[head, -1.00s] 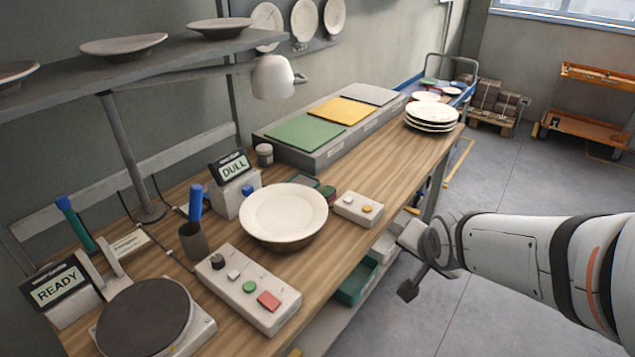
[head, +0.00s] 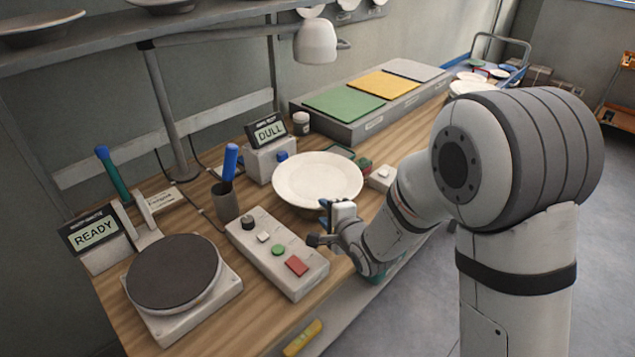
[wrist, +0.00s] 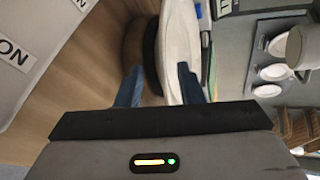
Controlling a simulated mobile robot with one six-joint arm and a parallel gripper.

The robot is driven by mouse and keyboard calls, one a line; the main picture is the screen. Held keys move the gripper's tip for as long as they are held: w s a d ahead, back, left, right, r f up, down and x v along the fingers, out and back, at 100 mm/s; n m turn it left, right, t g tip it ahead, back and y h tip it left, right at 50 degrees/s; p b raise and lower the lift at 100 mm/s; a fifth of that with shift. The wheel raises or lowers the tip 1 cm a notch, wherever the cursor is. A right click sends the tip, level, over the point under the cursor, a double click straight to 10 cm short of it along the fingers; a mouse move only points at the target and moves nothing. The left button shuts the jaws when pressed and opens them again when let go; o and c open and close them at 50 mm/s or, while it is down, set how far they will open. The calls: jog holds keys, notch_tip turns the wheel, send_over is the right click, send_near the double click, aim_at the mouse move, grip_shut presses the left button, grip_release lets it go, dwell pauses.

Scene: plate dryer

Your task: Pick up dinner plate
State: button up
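The white dinner plate (head: 318,178) lies face up on a low round support on the wooden bench. It shows edge-on in the wrist view (wrist: 177,45), with the dark round support (wrist: 139,45) beside it. My gripper (head: 333,218) is at the plate's near rim. In the wrist view its two blue fingertips (wrist: 158,88) are spread apart, with the near rim appearing between them. The right fingertip overlaps the plate's upper face; the left one is on the underside. Whether either touches the plate cannot be told.
A control box (head: 278,252) with knobs and buttons sits just left of my gripper. A small button box (head: 382,178) is right of the plate. A DULL display (head: 268,133) stands behind it, and a lamp (head: 316,42) hangs above. A turntable (head: 174,274) is front left.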

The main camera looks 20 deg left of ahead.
aim_at(320, 208)
jog(key=p+x, duration=0.1)
jog(key=x, duration=0.3)
jog(key=shift+w+a+r, duration=0.1)
jog(key=shift+a+r, duration=0.05)
jog(key=shift+a, duration=0.1)
jog(key=shift+c, duration=0.5)
grip_shut()
jog(key=shift+r, duration=0.1)
